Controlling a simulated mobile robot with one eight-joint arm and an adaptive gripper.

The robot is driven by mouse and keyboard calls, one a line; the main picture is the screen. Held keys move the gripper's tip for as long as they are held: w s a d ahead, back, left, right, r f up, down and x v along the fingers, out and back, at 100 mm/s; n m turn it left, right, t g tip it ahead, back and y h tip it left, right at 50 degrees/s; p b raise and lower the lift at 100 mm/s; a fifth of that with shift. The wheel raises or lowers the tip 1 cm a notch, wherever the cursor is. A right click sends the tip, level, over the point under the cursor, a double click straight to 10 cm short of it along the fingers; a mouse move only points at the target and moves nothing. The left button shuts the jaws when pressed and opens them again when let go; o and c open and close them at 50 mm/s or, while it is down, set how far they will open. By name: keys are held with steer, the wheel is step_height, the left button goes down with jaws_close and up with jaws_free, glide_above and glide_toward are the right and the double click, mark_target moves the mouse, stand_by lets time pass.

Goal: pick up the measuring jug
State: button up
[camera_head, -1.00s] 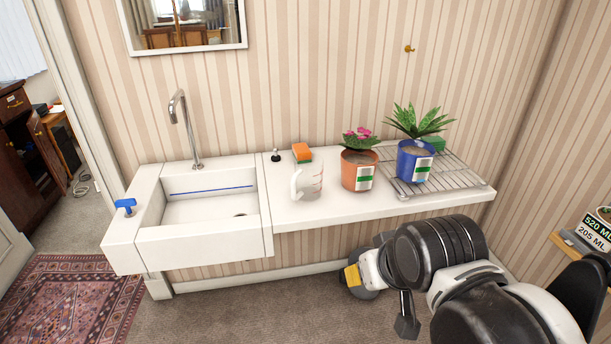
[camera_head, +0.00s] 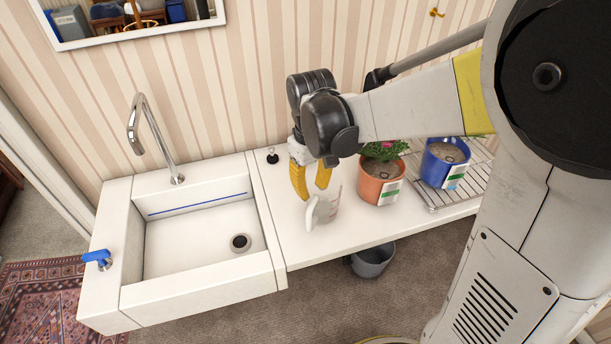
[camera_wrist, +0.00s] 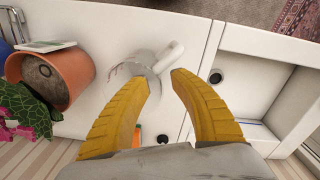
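The measuring jug (camera_head: 326,207) is a whitish clear cup with red markings and a white handle. It stands upright on the white counter, right of the sink. My gripper (camera_head: 312,190) is above and just behind it, fingers pointing down, open and empty. In the wrist view the jug (camera_wrist: 148,66) lies just beyond the yellow fingertips of my gripper (camera_wrist: 158,76). Its handle points towards the sink side, and the left finger overlaps part of its body. I cannot tell whether a finger touches it.
An orange plant pot (camera_head: 378,187) stands close right of the jug, and a blue pot (camera_head: 443,165) is on the wire rack (camera_head: 478,170). The sink (camera_head: 200,240) and tap (camera_head: 150,135) are left. A small black knob (camera_head: 272,157) and the orange sponge (camera_wrist: 137,138) are behind the jug.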

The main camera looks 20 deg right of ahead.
mark_target(319, 205)
steer(key=f+b, duration=0.1)
steer(key=f, duration=0.1)
steer(key=f+b, duration=0.1)
steer(key=f, duration=0.1)
steer(key=f+b, duration=0.1)
steer(key=f, duration=0.2)
steer(key=shift+w+d+f, duration=0.1)
steer(key=shift+w+d, duration=0.15)
steer(key=shift+w, duration=0.1)
steer(key=shift+c, duration=0.4)
jaws_close()
